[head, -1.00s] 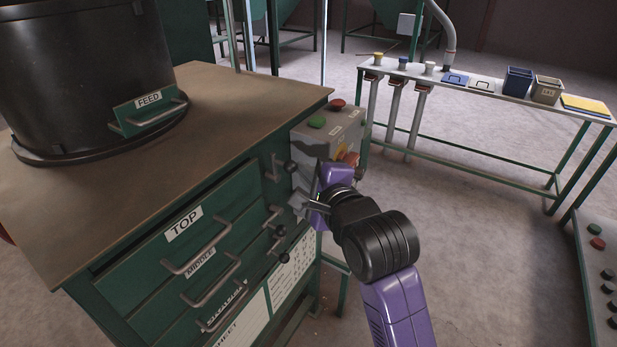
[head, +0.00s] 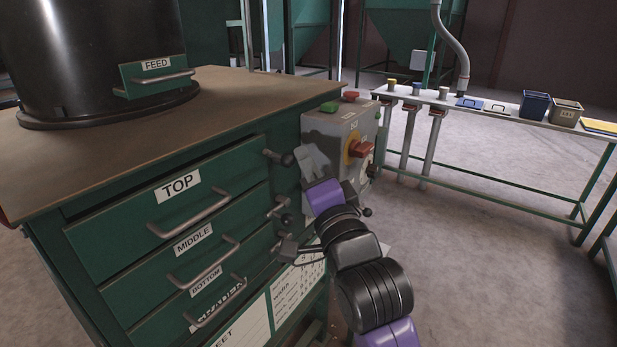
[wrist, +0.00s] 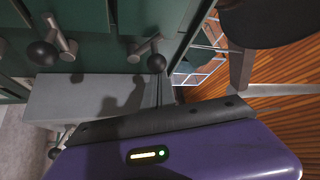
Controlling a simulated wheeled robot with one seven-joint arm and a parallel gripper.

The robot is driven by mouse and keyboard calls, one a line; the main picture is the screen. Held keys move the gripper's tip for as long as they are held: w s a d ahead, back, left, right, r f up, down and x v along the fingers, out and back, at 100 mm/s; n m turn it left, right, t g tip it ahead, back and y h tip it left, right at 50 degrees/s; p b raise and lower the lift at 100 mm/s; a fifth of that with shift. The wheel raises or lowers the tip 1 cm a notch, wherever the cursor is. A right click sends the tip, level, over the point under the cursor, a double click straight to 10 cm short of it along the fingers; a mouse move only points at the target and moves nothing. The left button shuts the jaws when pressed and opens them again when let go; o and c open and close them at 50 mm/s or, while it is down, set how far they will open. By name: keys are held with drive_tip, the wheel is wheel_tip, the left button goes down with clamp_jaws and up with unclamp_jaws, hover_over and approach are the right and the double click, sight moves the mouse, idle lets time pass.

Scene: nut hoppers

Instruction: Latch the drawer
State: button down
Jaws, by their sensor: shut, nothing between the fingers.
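All three fronts look about flush; a small gap at the top one cannot be ruled out. Beside them are lever latches with black ball knobs: the upper latch (head: 279,157), the middle latch (head: 278,209) and a lower one partly hidden by my wrist. My gripper (head: 310,156) is shut and empty, just right of the upper latch and before the grey control box. In the wrist view two latch knobs show, one (wrist: 157,62) near the fingers and another (wrist: 42,54) further left.
The grey control box (head: 338,126) with a red rotary switch is close behind my gripper. A black FEED drum (head: 90,50) stands on the wooden top (head: 130,125). A bench (head: 500,125) with bins is at the right; floor between is clear.

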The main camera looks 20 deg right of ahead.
drive_tip(key=n, duration=0.1)
drive_tip(key=f+n+t+y+b, duration=0.1)
drive_tip(key=a+n+y+b, duration=0.1)
drive_tip(key=shift+s+f+n, duration=0.2)
drive_tip(key=shift+s+n, duration=0.1)
drive_tip(key=shift+n, duration=0.1)
drive_tip(key=shift+s+f, duration=0.1)
drive_tip(key=shift+f, duration=0.35)
drive_tip(key=shift+r, duration=0.1)
idle(0.4)
